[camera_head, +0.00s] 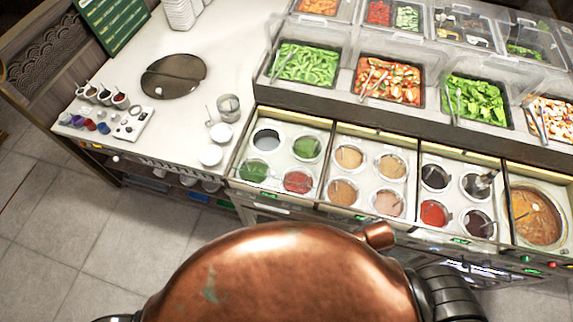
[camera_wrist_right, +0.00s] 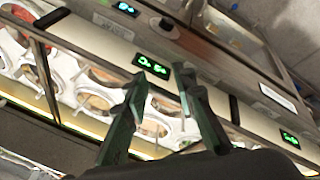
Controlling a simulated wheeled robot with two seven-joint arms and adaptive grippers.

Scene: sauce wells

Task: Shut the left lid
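The leftmost sauce well section (camera_head: 276,160) in the head view holds a dark sauce, two green sauces and a red sauce, all uncovered. A pale panel with a yellowish strip (camera_head: 290,122) runs along its back edge. I cannot tell for sure whether this is the raised left lid. No lid lies over these wells. My right gripper (camera_wrist_right: 160,76) shows in the right wrist view with its two dark fingers apart and nothing between them. It is over the counter front, near green displays (camera_wrist_right: 152,66) and round wells. My left gripper is not in view.
More uncovered well sections (camera_head: 368,178) continue to the right, with a large brown pot (camera_head: 537,214) at the far right. Vegetable trays (camera_head: 308,64) stand raised behind. A glass (camera_head: 228,107) and small white bowls (camera_head: 210,155) sit just left of the wells. Tiled floor is open at lower left.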

